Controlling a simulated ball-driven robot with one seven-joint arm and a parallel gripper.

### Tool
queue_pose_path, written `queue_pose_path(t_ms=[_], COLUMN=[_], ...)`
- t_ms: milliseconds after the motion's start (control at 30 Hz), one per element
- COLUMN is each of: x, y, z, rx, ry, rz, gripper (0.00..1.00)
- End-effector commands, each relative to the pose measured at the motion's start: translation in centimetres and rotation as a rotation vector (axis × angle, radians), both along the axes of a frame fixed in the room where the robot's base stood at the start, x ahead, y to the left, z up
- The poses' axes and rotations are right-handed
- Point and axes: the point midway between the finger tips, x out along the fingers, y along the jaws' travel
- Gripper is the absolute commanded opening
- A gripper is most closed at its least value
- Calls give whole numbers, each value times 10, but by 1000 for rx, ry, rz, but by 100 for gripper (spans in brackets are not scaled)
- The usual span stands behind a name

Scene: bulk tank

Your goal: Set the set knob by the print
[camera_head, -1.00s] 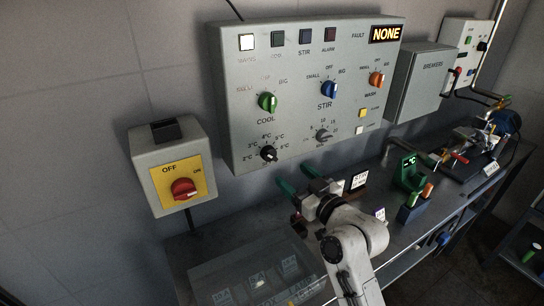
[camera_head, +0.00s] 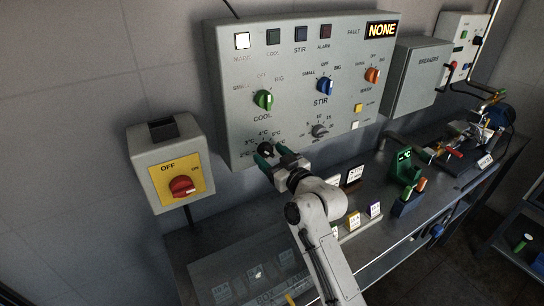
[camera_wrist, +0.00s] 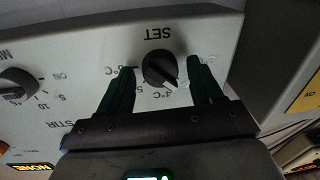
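The set knob (camera_head: 265,149) is a round black dial at the lower left of the grey control panel (camera_head: 240,110), partly hidden by my gripper. In the wrist view the knob (camera_wrist: 160,66) shows upside down under the word SET. Its pale pointer mark points to the lower right, near the 4°C print (camera_wrist: 171,92). My gripper (camera_wrist: 161,68) has its two green fingers on either side of the knob, with a visible gap at both sides. It also shows in the head view (camera_head: 269,154). A framed print card (camera_head: 354,177) stands on the bench, its text too small to read.
A STIR speed knob (camera_head: 319,131) sits right of my gripper, below the green COOL knob (camera_head: 264,100) and blue STIR knob (camera_head: 325,87). A box with a red switch (camera_head: 182,187) is at the left. Small cards (camera_head: 354,219) stand on the bench. The fault display (camera_head: 382,30) reads NONE.

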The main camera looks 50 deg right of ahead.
Motion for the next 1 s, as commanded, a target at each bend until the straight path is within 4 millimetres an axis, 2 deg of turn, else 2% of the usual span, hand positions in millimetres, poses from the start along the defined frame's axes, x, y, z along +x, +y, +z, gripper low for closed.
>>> queue_pose_path(t_ms=[67,500,767,1000], x=[0,0,0,0], y=[0,0,0,1], z=[0,0,0,0], rx=[0,0,22,134], ry=[0,0,-6,-38], rz=[0,0,0,0], gripper=[57,15,13,13])
